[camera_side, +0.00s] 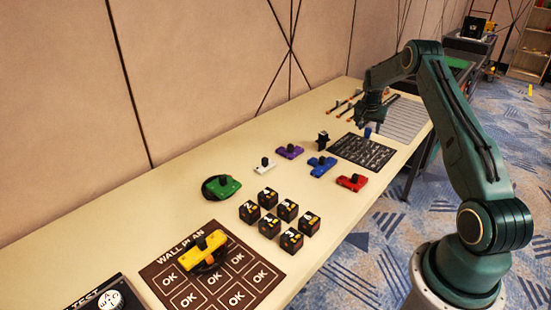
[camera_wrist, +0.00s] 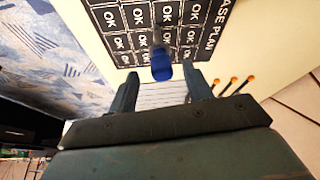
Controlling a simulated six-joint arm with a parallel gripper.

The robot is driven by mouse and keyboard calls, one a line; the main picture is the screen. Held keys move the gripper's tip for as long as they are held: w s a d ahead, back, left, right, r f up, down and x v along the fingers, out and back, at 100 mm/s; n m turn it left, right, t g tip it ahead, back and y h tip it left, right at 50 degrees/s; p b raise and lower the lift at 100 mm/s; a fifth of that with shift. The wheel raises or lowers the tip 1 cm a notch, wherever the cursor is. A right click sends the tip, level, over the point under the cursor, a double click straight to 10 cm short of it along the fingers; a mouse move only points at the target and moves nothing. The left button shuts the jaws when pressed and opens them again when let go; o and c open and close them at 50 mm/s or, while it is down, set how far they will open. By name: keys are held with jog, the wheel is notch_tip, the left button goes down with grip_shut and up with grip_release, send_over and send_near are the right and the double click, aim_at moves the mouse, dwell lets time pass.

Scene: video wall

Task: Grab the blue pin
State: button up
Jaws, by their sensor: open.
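The blue pin (camera_side: 367,132) stands on the dark mat with the OK grid (camera_side: 375,152), below my gripper (camera_side: 372,115). In the wrist view the blue pin (camera_wrist: 161,69) shows between and just ahead of the two fingertips of my gripper (camera_wrist: 163,76), with a gap on both sides. A darker part of it reaches toward the mat (camera_wrist: 190,52). My gripper is open and empty. How far the fingertips are above the pin is hard to tell.
A blue piece with a black knob (camera_side: 321,166), a red piece (camera_side: 352,182), a purple piece (camera_side: 289,151) and a small black piece (camera_side: 322,138) lie near the mat. Black cubes (camera_side: 268,225) and the Wall Plan board (camera_side: 170,285) are nearer. Orange-tipped rods (camera_wrist: 234,82) lie beside the mat.

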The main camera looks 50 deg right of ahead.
aim_at(368, 134)
jog(key=shift+x, duration=2.6)
jog(key=shift+w, duration=0.1)
jog(key=c, duration=1)
jog(key=shift+r, duration=0.2)
notch_tip(368, 134, up, 20)
jog(key=shift+f, duration=0.1)
